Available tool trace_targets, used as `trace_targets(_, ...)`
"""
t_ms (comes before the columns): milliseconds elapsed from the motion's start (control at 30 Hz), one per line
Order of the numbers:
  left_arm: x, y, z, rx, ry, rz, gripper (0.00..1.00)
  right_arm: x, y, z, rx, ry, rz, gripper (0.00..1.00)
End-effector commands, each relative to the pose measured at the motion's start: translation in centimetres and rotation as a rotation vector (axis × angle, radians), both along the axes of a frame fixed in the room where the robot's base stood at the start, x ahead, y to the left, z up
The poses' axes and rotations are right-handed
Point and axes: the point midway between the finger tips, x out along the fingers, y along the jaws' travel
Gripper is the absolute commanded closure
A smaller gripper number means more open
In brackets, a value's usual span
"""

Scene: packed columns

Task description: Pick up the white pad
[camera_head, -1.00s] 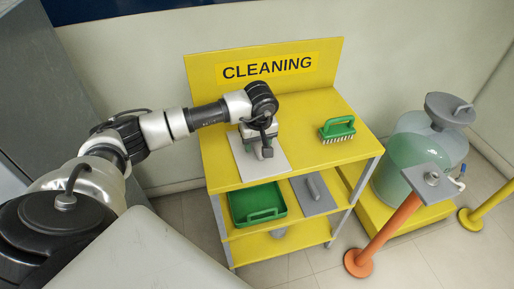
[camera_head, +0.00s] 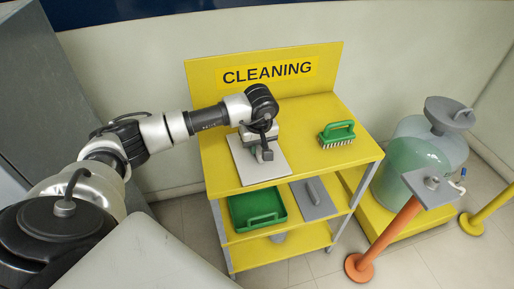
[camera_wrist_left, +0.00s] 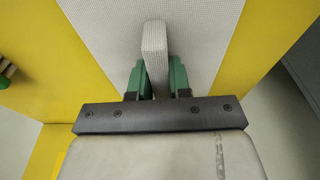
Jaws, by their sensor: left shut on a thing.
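The white pad (camera_head: 247,172) is a flat square with an upright handle. It is at the left of the yellow cart's top shelf. In the left wrist view the pad (camera_wrist_left: 205,45) lies below the gripper and its pale handle stands between the green fingers. My left gripper (camera_head: 262,153) is over the pad; in the wrist view the gripper (camera_wrist_left: 155,78) is shut on the handle. I cannot tell whether the pad is touching the shelf or slightly above it. My right gripper is not in view.
A green brush (camera_head: 337,134) stands at the right of the yellow cart top (camera_head: 312,112). A green tray (camera_head: 238,205) and a grey pad with a handle (camera_head: 327,206) are on the shelf below. A raised CLEANING panel (camera_head: 200,75) backs the cart. A large bottle (camera_head: 398,165) and orange post (camera_head: 385,240) stand right.

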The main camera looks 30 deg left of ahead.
Motion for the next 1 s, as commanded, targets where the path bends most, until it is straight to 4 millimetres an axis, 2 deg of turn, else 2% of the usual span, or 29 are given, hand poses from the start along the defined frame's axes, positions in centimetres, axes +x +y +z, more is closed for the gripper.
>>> trace_targets(233, 0.0, -0.3, 3.8, -0.001, -0.006, -0.003, 1.0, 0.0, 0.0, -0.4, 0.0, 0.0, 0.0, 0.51)
trace_targets(600, -2.9, -8.1, 8.4, -0.002, -0.004, -0.007, 1.0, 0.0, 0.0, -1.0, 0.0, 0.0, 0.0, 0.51)
trace_targets(800, -3.7, -10.3, 9.9, 0.0, -0.002, -0.001, 1.0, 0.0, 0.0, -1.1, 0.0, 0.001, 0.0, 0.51)
trace_targets(1000, -4.0, -11.0, 10.4, 0.0, 0.0, 0.001, 1.0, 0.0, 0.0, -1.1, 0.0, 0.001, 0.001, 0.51)
